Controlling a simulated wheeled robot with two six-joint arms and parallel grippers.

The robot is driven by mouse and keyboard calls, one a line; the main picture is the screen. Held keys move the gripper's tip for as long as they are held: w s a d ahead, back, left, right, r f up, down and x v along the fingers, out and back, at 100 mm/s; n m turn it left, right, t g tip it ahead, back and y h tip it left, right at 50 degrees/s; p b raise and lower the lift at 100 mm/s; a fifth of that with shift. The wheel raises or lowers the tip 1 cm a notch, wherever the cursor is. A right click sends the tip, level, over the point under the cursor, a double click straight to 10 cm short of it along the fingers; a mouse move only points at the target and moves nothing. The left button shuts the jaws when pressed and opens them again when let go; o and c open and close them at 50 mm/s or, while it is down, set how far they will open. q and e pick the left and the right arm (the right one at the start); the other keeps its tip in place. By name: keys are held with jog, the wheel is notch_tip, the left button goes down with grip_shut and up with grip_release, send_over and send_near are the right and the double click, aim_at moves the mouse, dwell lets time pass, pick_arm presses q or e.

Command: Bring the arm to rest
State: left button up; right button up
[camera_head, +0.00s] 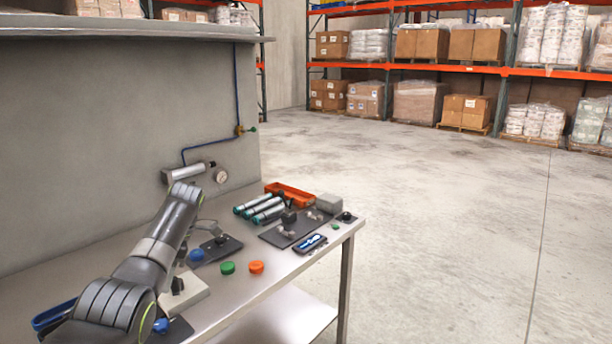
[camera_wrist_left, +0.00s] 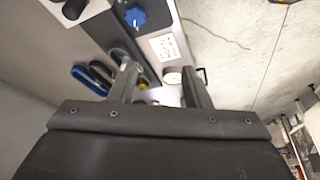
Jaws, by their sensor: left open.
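My left arm (camera_head: 172,220) comes in from the lower left of the head view, bent over the left part of the steel bench (camera_head: 235,302). I cannot clearly make out its jaws in that view. In the left wrist view my left gripper (camera_wrist_left: 160,78) is open, its two fingers apart, and I see nothing held between them. Beyond the fingers are a blue knob (camera_wrist_left: 134,16), a white printed label (camera_wrist_left: 165,47) and a blue-handled item (camera_wrist_left: 90,80). My right gripper is in neither view.
Teal-banded cylinders (camera_head: 265,212), an orange tray (camera_head: 291,194), a dark mat (camera_head: 275,236), a green cap (camera_head: 227,267) and an orange cap (camera_head: 256,267) lie on the bench. Open floor (camera_head: 450,230) lies to the right.

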pick_arm(q)
jog(key=s+f+m+t+h, duration=0.1)
jog(key=s+f+m, duration=0.6)
jog(key=f, duration=0.5)
jog(key=s+f+m+t, duration=0.2)
jog(key=s+f+m, duration=0.2)
jog(key=s+f, duration=0.65)
jog(key=s+f+m+t+h, duration=0.1)
jog(key=s+f+m, duration=0.15)
jog(key=s, duration=0.45)
jog(key=s+f+m, duration=0.1)
jog(key=s+m, duration=0.3)
jog(key=s, duration=0.4)
jog(key=s+d+r+m+t, duration=0.1)
jog(key=s+r+m, duration=0.15)
jog(key=s, duration=0.45)
jog(key=s+d+r+m+t, duration=0.1)
jog(key=s+r+m, duration=0.1)
jog(key=s+r, duration=0.3)
notch_tip(320, 180, down, 27)
jog(key=s+a+g, duration=0.1)
jog(key=a+g, duration=0.1)
jog(key=s+d+f+h, duration=0.1)
jog(key=s+f, duration=1.4)
jog(key=shift+s+d+f+g, duration=0.2)
jog(key=shift+s+d+g, duration=0.1)
jog(key=shift+g, duration=0.1)
